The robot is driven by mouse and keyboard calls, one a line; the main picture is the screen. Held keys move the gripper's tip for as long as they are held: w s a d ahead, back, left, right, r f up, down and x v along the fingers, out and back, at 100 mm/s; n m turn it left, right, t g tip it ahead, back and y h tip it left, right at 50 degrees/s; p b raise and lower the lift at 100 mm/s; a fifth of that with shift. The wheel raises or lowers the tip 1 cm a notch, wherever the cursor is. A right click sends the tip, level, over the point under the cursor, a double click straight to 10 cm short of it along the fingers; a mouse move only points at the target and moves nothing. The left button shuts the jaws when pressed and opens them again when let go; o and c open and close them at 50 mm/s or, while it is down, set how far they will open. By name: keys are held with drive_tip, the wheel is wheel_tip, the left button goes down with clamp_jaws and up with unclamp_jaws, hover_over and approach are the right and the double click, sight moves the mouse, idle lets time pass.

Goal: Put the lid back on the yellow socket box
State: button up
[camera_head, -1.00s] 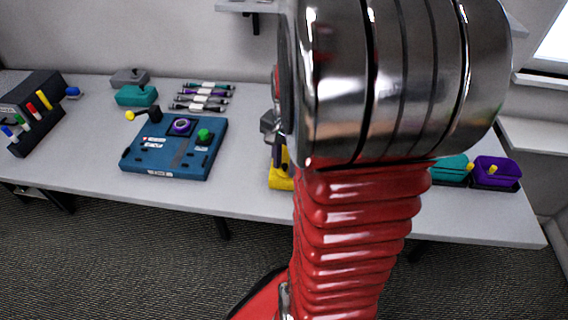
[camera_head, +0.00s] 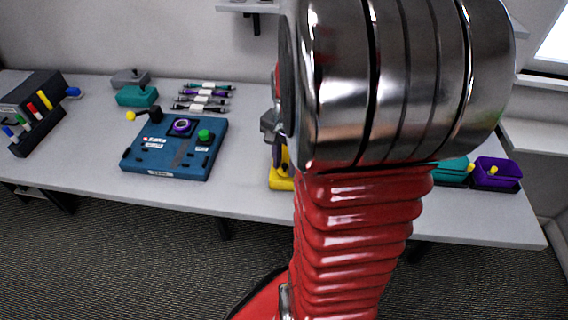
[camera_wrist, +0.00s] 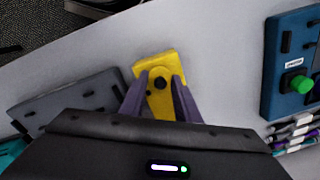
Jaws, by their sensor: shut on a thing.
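The yellow socket box (camera_head: 281,183) stands near the table's front edge, largely hidden behind my arm in the head view. In the wrist view the yellow box (camera_wrist: 145,69) lies directly ahead of my gripper (camera_wrist: 159,84). Between its two fingers is a yellow piece with a rounded end and a dark round spot, which looks like the lid (camera_wrist: 161,103). My gripper is shut on this piece. The lid overlaps the box in the picture; I cannot tell whether it touches or sits above it. The lid's near end is hidden by my gripper body.
A blue board (camera_head: 165,157) with a green knob lies left of the box. Several cable connectors (camera_head: 203,97) lie behind it. A grey slotted panel (camera_wrist: 75,100) is left in the wrist view. Teal and purple bins (camera_head: 497,172) stand at the right.

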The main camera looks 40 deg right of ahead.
drive_tip(key=shift+f, duration=0.15)
idle(0.5)
clamp_jaws()
idle(0.4)
drive_tip(key=o, duration=0.6)
unclamp_jaws()
drive_tip(key=shift+o, duration=0.7)
drive_tip(key=o, duration=0.4)
drive_tip(key=shift+w, duration=0.1)
